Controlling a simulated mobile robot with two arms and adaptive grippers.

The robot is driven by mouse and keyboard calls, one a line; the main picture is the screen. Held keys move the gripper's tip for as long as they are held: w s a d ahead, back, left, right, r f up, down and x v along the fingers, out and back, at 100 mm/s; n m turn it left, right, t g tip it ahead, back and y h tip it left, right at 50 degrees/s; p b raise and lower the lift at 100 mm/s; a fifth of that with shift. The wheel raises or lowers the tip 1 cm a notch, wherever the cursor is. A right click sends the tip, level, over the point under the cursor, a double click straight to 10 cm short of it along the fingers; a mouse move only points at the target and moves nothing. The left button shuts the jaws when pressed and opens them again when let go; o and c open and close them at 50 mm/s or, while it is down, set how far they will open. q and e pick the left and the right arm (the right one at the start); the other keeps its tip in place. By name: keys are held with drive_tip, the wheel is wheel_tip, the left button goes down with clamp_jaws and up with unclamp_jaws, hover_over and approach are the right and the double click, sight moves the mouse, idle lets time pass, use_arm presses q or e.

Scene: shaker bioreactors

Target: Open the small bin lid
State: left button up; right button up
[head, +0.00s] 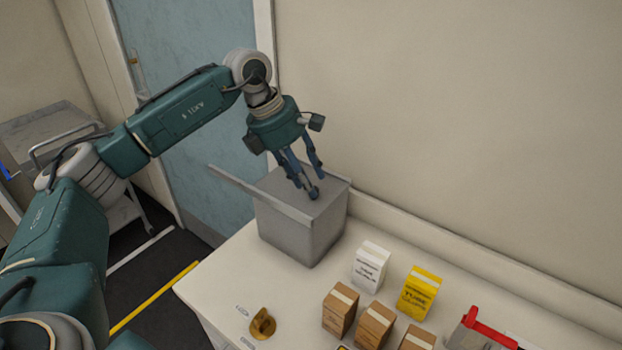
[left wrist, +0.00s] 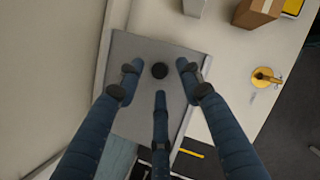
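The small bin (head: 300,235) is a grey box at the far left end of the white counter. Its flat grey lid (head: 278,187) lies on top, and a thin grey strip sticks out past the left side. My right gripper is not in view.
On the counter (head: 218,278), right of the bin, stand a white carton (head: 370,265), a yellow carton (head: 418,292) and several brown boxes (head: 340,308). A brass-coloured object (head: 262,324) lies near the front edge. The wall is close behind the bin.

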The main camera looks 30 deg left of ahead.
sight(271, 173)
use_arm(q)
drive_tip(key=shift+x, duration=1.15)
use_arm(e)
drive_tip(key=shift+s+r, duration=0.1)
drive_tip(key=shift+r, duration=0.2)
use_arm(q)
drive_tip(key=shift+w+a, duration=0.1)
clamp_jaws()
drive_tip(key=a, duration=0.3)
drive_tip(key=w+a, duration=0.1)
drive_tip(key=a, duration=0.4)
drive_tip(key=shift+w+a+r, duration=0.2)
drive_tip(key=shift+a+r, duration=0.05)
drive_tip(key=shift+a, duration=0.1)
drive_tip(key=a, duration=0.4)
drive_tip(key=w+a, duration=0.1)
drive_tip(key=a, duration=0.1)
drive_tip(key=shift+a, duration=0.3)
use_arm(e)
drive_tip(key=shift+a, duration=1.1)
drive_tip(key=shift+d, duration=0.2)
